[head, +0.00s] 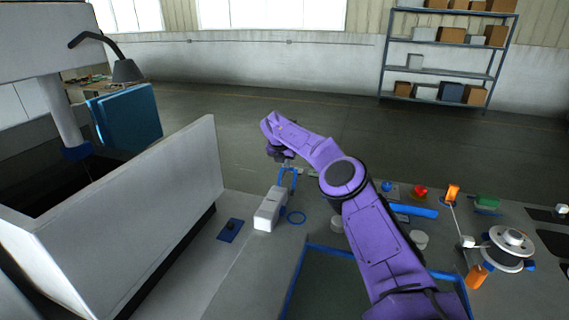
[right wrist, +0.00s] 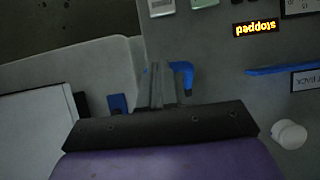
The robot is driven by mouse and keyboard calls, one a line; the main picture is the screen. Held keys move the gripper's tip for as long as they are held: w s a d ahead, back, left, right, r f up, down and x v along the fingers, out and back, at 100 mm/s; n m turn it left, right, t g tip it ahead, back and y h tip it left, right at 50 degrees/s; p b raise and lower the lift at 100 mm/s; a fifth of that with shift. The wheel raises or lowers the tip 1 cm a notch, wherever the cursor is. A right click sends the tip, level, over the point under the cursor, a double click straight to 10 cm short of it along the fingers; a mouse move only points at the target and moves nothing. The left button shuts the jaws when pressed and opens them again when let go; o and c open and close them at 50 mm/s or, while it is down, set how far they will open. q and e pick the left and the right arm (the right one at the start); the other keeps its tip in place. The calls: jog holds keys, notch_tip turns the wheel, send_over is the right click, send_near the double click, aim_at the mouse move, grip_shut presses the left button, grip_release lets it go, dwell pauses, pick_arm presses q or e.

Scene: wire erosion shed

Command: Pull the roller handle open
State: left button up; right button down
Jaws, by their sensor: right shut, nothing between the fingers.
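A blue hooked handle (head: 294,177) stands by a white block (head: 268,212) on the grey machine top in the head view. It may be the roller handle, but I cannot tell for sure. My right gripper (head: 280,155) is just above and beyond it in the picture, with its fingers shut and empty. In the right wrist view a blue hooked piece (right wrist: 184,74) shows just right of my closed fingertips (right wrist: 157,72); whether they touch is unclear. A white round wheel (head: 511,241) with orange grips (head: 477,275) sits at the far right. My left gripper is out of view.
A white-walled tank (head: 130,235) stands at left. A blue-rimmed recess (head: 292,285) lies at front, partly behind my right arm. A lit sign (right wrist: 255,28) shows upside down.

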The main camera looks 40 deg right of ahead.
jog(key=shift+d, duration=0.15)
dwell(0.5)
notch_tip(320, 180, up, 10)
jog(key=p, duration=0.6)
jog(key=shift+a, duration=0.2)
jog(key=shift+f, duration=0.1)
